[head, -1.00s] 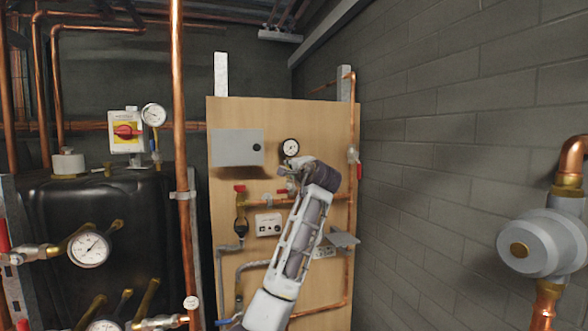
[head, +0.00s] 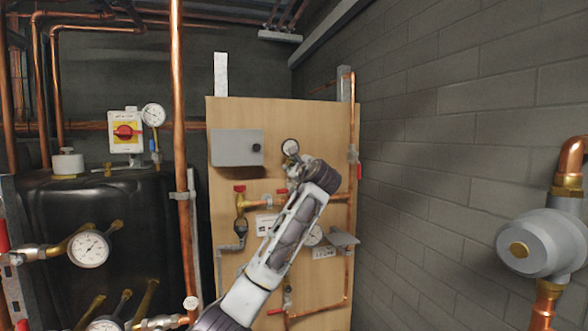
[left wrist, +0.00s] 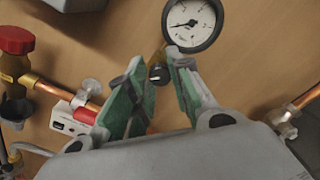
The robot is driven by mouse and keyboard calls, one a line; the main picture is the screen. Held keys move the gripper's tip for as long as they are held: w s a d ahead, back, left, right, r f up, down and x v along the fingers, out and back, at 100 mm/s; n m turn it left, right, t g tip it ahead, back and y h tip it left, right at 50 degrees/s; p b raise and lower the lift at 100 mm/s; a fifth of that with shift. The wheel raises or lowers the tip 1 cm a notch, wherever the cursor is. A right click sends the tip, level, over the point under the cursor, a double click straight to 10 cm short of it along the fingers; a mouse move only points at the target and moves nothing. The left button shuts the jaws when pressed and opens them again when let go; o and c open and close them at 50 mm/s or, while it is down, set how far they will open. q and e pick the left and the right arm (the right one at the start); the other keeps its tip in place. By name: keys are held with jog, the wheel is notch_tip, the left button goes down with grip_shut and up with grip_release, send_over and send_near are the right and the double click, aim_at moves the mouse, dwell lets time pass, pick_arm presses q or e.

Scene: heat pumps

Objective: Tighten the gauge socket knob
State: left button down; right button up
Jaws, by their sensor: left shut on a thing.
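The round gauge (head: 290,146) with a white face and dark rim is on the upper part of the wooden panel. It shows larger at the top of the left wrist view (left wrist: 193,22). Just below it, a small dark knob (left wrist: 157,73) lies between the green-padded fingers of my left gripper (left wrist: 157,76). The gripper is shut on this knob, one finger on each side. In the head view my left gripper (head: 291,168) is right under the gauge and hides the knob. My right gripper is not in view.
The wooden panel (head: 230,112) carries a grey box (head: 237,147), copper pipes and a red-handled valve (head: 239,190), which is at the left in the wrist view (left wrist: 16,42). A black tank (head: 120,220) and a vertical copper pipe (head: 177,80) stand to the left.

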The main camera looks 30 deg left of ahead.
pick_arm(q)
jog(key=shift+m, duration=3.9)
jog(key=shift+r, duration=0.1)
jog(key=c, duration=1.3)
grip_release()
jog(key=shift+o, duration=0.2)
jog(key=v, duration=1.2)
